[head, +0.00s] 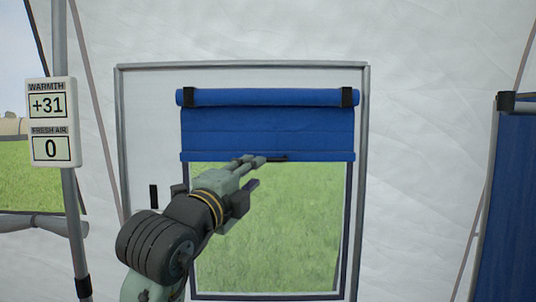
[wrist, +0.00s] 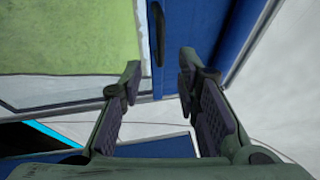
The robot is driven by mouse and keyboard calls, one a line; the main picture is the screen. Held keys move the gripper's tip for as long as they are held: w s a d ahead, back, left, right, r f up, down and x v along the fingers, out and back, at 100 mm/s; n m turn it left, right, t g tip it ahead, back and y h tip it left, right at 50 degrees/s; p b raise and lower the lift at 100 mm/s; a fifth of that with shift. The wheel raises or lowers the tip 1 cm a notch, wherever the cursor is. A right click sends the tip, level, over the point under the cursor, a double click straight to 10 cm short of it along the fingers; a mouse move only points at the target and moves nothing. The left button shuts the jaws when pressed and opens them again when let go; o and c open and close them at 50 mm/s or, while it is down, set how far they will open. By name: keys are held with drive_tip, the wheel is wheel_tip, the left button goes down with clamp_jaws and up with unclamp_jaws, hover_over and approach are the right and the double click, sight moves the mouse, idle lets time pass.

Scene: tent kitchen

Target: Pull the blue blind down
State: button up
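The blue blind (head: 268,128) hangs from a roll at the top of the framed window and covers its upper part. Its bottom bar carries a short dark handle (head: 276,158) near the middle. In the wrist view the blind (wrist: 186,30) is turned sideways and the black handle (wrist: 158,35) points down between the fingers. My gripper (head: 258,161) is at the bottom bar, by the handle's left end. In the wrist view my gripper (wrist: 160,66) is open with a clear gap. I cannot tell whether its tips surround or touch the handle.
A sign (head: 50,122) on the left pole reads warmth +31 and fresh air 0. The grey window frame (head: 119,140) surrounds the blind. Grass shows through the uncovered lower window (head: 290,240). Another blue sheet (head: 512,200) hangs at the right edge.

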sight(268, 159)
drive_tip(key=p+x, duration=0.3)
drive_tip(key=x, duration=0.6)
drive_tip(key=shift+w, duration=0.15)
clamp_jaws()
idle(0.6)
